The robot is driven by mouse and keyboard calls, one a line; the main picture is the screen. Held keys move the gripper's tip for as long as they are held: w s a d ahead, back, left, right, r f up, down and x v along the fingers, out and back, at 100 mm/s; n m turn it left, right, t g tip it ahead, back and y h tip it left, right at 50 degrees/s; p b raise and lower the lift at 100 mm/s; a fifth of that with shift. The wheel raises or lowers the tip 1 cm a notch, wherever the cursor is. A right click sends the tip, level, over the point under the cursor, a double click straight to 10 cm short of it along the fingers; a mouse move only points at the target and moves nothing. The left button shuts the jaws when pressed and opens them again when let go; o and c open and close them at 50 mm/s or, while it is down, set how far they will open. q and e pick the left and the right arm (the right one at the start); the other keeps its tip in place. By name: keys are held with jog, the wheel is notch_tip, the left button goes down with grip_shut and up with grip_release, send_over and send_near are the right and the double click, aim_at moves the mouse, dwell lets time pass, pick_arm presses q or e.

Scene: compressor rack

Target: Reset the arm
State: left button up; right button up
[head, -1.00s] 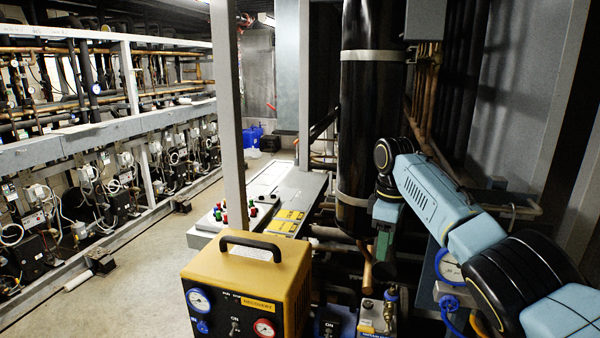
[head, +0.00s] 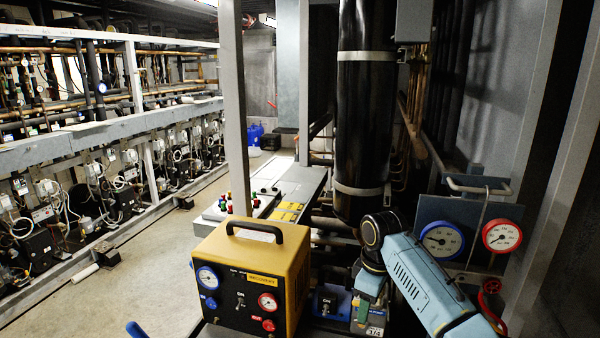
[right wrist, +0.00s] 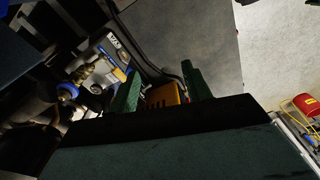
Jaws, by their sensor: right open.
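My right arm (head: 425,285) comes in from the lower right in the head view, pale blue with black joints. It is bent, with its wrist beside the black vertical tank (head: 365,120). My right gripper (head: 366,308) points down, over the small grey and blue device. In the right wrist view its two green fingers (right wrist: 160,88) stand apart, with nothing seen held between them. The yellow case (right wrist: 166,95) shows behind the gap.
The yellow recovery unit (head: 255,275) stands left of my right gripper. A small device with a blue valve (head: 332,303) is close by. Two gauges, blue (head: 441,240) and red (head: 502,236), sit behind my right arm.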

jog(key=s+f+m+t+y, duration=0.1)
jog(key=s+f+m, duration=0.3)
jog(key=s+f, duration=1.1)
jog(key=s+d+r+m+t+h, duration=0.1)
jog(key=s+d+r+m, duration=0.2)
jog(key=s, duration=0.8)
jog(key=s+d+r+m+t, duration=0.1)
jog(key=s+d+r+m, duration=0.2)
jog(key=s, duration=0.8)
notch_tip(320, 180, down, 32)
jog(key=s+g+b, duration=0.1)
jog(key=s+b, duration=0.1)
jog(key=b, duration=0.4)
pick_arm(q)
notch_tip(320, 180, down, 12)
jog(key=s+b, duration=0.2)
jog(key=b, duration=0.3)
jog(key=shift+r, duration=0.25)
pick_arm(e)
jog(key=s+d+f, duration=0.2)
jog(key=s+f, duration=0.6)
jog(key=f, duration=0.2)
jog(key=s+d+f+g, duration=0.1)
jog(key=s+f, duration=0.7)
jog(key=f, duration=0.1)
jog(key=shift+d+f+n, duration=0.35)
jog(key=shift+d+n, duration=0.05)
